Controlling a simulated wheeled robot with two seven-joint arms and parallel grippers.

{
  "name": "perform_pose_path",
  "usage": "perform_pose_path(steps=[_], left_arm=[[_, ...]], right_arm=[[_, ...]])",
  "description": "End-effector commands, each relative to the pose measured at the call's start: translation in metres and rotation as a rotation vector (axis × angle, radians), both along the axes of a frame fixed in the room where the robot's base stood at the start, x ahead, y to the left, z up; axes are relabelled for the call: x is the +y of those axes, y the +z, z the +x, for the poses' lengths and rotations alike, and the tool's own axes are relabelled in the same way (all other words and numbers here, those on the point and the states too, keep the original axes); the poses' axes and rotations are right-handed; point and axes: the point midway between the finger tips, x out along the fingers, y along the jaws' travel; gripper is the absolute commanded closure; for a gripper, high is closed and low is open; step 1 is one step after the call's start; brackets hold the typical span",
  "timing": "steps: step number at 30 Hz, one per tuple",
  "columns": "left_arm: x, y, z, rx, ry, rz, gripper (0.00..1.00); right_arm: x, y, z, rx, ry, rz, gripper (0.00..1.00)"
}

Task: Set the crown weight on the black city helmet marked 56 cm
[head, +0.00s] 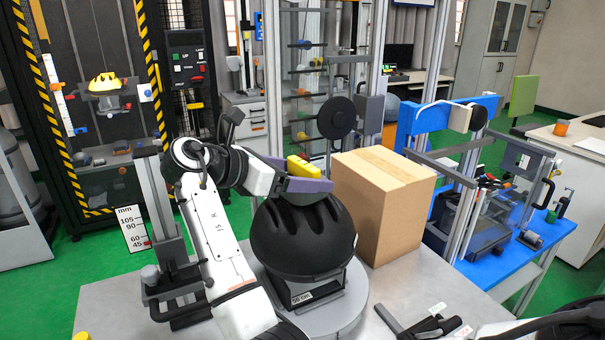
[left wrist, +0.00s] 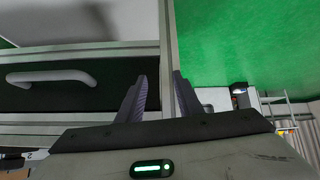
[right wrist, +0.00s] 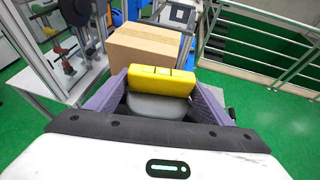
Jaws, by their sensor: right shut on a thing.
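The black city helmet (head: 303,240) sits on a stand on a round grey plate (head: 335,318). A label reading 56 cm (head: 302,297) is at the stand's front. My right gripper (head: 303,183) is just over the helmet's crown, its purple fingers shut on the crown weight (head: 304,167), which has a yellow top and a grey body. The right wrist view shows the weight (right wrist: 162,82) between both fingers (right wrist: 155,100). I cannot tell whether its underside touches the helmet. My left gripper (left wrist: 158,98) is open and empty, facing a dark panel with a pale handle (left wrist: 50,77).
A cardboard box (head: 378,205) stands close behind and right of the helmet. A black disc on a post (head: 337,117) is behind it. A millimetre scale (head: 132,228) and upright column are at left. Black tools (head: 425,322) lie at the table's front right.

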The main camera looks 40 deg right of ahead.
Motion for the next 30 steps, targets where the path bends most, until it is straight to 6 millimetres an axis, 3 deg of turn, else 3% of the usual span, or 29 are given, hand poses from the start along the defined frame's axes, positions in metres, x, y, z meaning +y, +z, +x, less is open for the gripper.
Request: perform_pose_path(steps=[25,26,30], left_arm=[[0.0001,0.0019,0.0004,-0.001,0.0,0.0,0.67],[0.0001,0.0019,0.0004,-0.001,0.0,0.0,0.67],[0.0001,0.0018,0.0004,-0.001,0.0,0.0,0.67]], right_arm=[[-0.0002,-0.0054,0.0001,-0.004,0.0,-0.006,0.83],[-0.0002,-0.0055,0.0001,-0.004,0.0,-0.006,0.22],[-0.0001,-0.0064,0.0,-0.003,0.001,-0.003,0.04]])
